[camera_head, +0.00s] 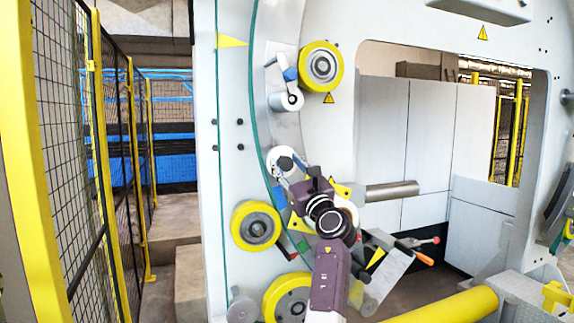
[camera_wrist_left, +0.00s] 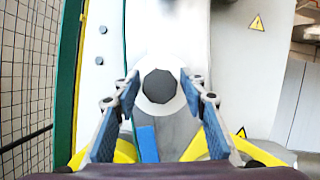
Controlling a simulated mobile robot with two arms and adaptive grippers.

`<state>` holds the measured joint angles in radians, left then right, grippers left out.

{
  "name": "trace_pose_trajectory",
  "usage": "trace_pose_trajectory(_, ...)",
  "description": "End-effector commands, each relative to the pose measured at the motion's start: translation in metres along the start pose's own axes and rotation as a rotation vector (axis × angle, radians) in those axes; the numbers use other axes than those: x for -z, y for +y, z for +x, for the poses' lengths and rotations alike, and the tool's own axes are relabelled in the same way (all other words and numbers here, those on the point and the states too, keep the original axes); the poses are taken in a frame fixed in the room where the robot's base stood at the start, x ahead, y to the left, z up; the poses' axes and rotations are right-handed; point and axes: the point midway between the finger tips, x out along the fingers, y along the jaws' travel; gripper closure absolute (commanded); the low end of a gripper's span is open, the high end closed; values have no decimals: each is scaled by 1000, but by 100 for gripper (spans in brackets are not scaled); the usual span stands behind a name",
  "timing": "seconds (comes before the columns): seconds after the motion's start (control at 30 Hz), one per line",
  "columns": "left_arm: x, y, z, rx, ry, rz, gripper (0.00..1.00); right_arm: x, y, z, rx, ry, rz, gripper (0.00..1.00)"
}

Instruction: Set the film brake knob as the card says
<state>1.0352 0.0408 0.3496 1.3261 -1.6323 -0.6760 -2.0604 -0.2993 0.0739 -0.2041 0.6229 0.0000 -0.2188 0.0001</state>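The film brake knob (camera_wrist_left: 159,86) is a dark, many-sided knob on a white round disc, in the middle of the left wrist view. In the head view its white disc (camera_head: 285,158) shows on the machine's ring, partly behind my gripper. My left gripper (camera_wrist_left: 161,95) is open, with one blue-padded finger to each side of the knob and a gap on both sides. In the head view the left gripper (camera_head: 291,181) reaches up to the knob from below. I cannot make out any card. My right gripper is not in view.
Yellow-rimmed rollers (camera_head: 321,68) and (camera_head: 256,226) sit above and below the knob. A metal bar (camera_head: 390,191) sticks out to the right of my gripper. Levers with orange and red ends (camera_head: 416,256) stand lower right. A yellow-posted mesh fence (camera_head: 95,130) stands left.

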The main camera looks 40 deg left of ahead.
Motion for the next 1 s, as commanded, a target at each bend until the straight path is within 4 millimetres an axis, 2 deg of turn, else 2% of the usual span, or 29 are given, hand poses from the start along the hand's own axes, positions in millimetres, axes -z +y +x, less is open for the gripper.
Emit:
trace_pose_trajectory(0.03, 0, 0, 0, 0, 0, 0, 69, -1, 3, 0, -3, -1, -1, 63)
trace_pose_trajectory(0.27, 0, 0, 0, 0, 1, 0, 95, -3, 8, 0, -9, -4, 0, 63)
trace_pose_trajectory(0.67, 2, 0, -1, -30, 0, -72, 95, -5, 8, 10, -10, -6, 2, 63)
trace_pose_trajectory(1.0, 1, 0, 0, -133, -2, -319, 95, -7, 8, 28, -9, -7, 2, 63)
